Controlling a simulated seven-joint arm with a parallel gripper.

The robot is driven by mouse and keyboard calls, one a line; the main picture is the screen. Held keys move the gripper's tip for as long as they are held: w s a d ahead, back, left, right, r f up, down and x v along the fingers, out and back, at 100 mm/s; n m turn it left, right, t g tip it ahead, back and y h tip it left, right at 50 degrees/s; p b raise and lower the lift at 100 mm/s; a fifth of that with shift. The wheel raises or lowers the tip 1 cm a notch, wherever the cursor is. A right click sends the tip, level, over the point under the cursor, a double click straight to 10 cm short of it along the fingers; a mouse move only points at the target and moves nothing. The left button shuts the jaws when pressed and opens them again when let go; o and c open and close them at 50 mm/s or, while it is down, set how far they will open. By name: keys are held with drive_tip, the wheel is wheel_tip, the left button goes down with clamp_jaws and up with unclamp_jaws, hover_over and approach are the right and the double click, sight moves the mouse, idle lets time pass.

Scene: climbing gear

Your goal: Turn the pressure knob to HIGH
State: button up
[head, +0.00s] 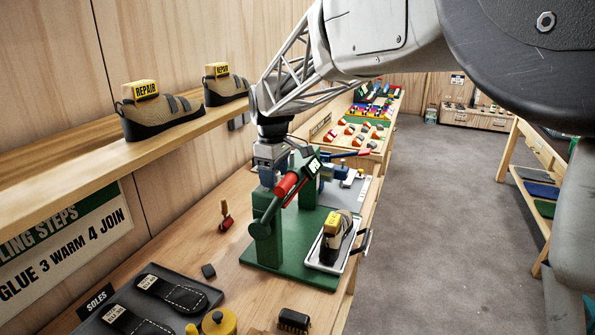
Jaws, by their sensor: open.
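A tan and black shoe (335,232) with a yellow label sits on a metal tray (324,262) on the press base. My gripper (267,178) points down at the top of the press's left post. Its jaws are open, but the fingertips are partly hidden, so I cannot tell whether they touch anything.
A dark mat (190,312) with black soles lies at front left, beside a yellow round container (219,322) and a black brush (294,320). A wall shelf (60,205) with two shoes labelled REPAIR runs along the left.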

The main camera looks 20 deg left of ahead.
drive_tip(key=shift+r, duration=3.95)
